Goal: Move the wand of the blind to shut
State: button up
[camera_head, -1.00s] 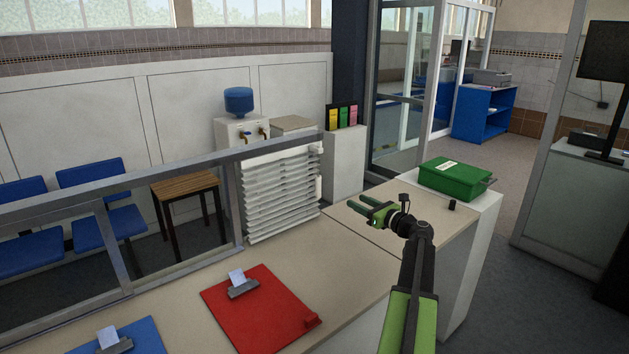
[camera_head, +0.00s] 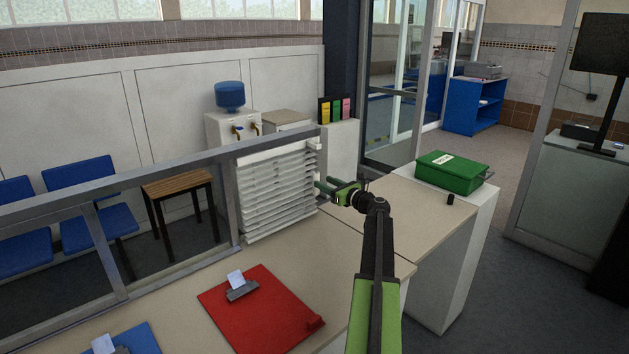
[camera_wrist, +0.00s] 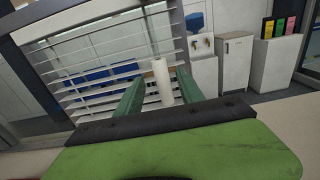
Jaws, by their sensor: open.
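The white slatted blind (camera_head: 275,195) hangs in the counter's window frame, and its slats show gaps in the wrist view (camera_wrist: 85,75). The wand is a white upright rod (camera_wrist: 162,82) at the blind's right side; in the head view only a small white part shows at the blind's right edge. My gripper (camera_head: 322,188) points left toward the blind's right edge. In the wrist view its two green fingers (camera_wrist: 158,88) are apart, with the wand between them in the picture. I see no contact, and how deep the wand sits between the fingers cannot be told.
The counter (camera_head: 320,245) is clear below my gripper. A red clipboard (camera_head: 265,315) and a blue one (camera_head: 125,340) lie at the front. A green box (camera_head: 450,172) stands at the right. The grey window frame (camera_head: 160,185) runs along the counter's left.

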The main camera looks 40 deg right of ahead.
aim_at(316, 194)
jog(key=w, duration=0.6)
jog(key=shift+d, duration=0.25)
jog(key=shift+c, duration=0.2)
grip_shut()
jog(key=shift+s+f, duration=0.1)
dwell(0.8)
